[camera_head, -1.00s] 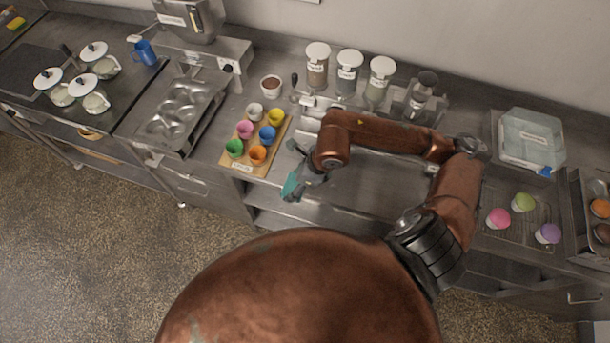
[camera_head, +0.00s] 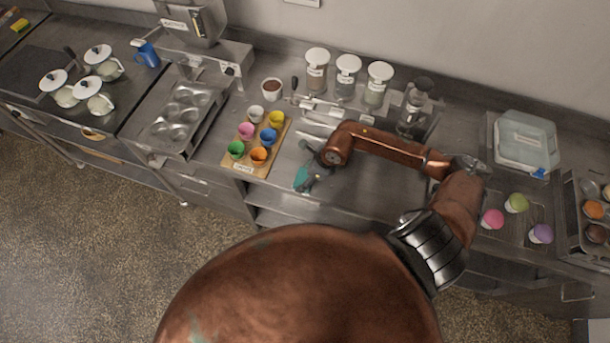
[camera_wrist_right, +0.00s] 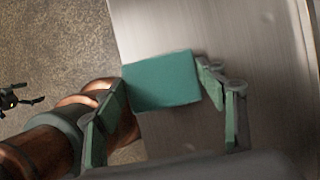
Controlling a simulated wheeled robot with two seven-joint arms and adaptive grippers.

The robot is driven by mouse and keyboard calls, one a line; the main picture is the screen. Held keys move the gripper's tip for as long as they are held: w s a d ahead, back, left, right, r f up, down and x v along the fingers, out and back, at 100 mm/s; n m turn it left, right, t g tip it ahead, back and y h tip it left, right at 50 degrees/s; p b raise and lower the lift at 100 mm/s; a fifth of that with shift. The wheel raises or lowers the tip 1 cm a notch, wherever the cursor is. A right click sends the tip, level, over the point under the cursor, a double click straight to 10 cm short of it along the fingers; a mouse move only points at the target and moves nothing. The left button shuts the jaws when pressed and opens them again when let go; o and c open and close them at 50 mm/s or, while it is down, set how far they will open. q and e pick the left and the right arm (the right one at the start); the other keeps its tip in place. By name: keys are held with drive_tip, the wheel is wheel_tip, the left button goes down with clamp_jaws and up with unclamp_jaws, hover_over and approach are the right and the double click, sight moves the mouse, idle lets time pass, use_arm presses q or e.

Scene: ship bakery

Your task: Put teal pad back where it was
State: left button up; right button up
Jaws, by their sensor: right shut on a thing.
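The teal pad (camera_wrist_right: 162,82) is a flat rectangle between the two fingers of my right gripper (camera_wrist_right: 165,85) in the right wrist view. The gripper is shut on it. In the head view the teal pad (camera_head: 302,178) shows as a small piece at the tip of my right gripper (camera_head: 308,180), over the front part of the steel counter (camera_head: 350,190), just right of the cup board. I cannot tell whether the pad touches the counter. My left gripper is not in the head view.
A wooden board (camera_head: 240,167) with several coloured cups stands left of the gripper. Lidded jars (camera_head: 347,75) stand at the back. The counter right of the pad is bare.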

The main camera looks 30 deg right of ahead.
drive_tip(key=o, duration=0.7)
drive_tip(key=shift+f, duration=0.1)
drive_tip(key=shift+c, duration=0.2)
drive_tip(key=o, duration=0.4)
drive_tip(key=shift+o, duration=0.2)
drive_tip(key=shift+r, duration=0.2)
drive_tip(key=shift+d+r, duration=0.1)
drive_tip(key=shift+r, duration=0.15)
drive_tip(key=b+v, duration=0.2)
drive_tip(key=v, duration=0.9)
drive_tip(key=shift+s+r, duration=0.1)
